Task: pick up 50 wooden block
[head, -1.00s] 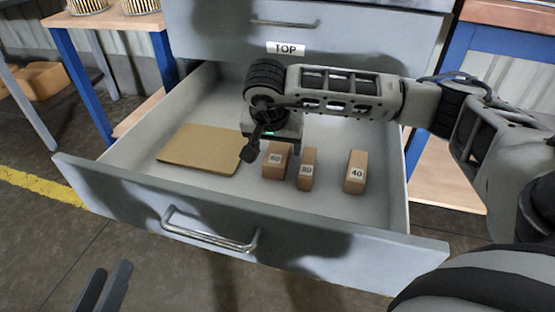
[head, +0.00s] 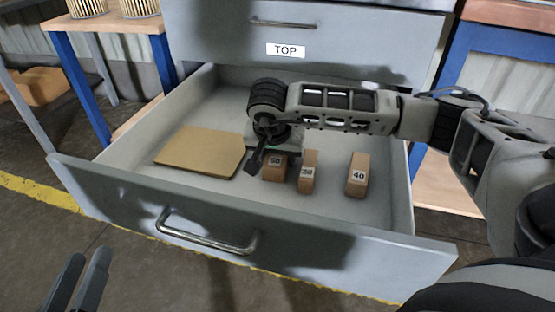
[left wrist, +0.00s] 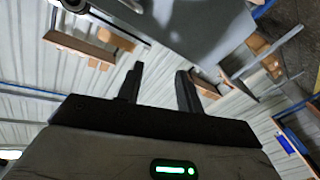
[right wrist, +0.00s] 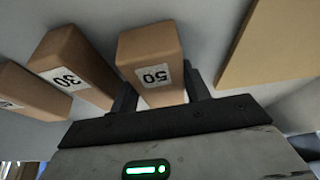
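The wooden block marked 50 (head: 274,174) stands in the open drawer, left of two similar blocks. In the right wrist view, the 50 block (right wrist: 148,45) lies between the fingers of my right gripper (right wrist: 160,92). These fingers are spread on either side of it, and I see no clear grip on it. In the head view, my right gripper (head: 275,158) is low over the block and hides its upper part. My left gripper (head: 80,280) is open and empty, outside the drawer at the lower left; its spread fingers show in the left wrist view (left wrist: 160,88).
A block marked 30 (head: 308,182) stands close to the right of the 50 block, and a block marked 40 (head: 357,184) stands further right. A flat tan board (head: 195,155) lies to the left. The drawer front (head: 290,240) and side walls surround them.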

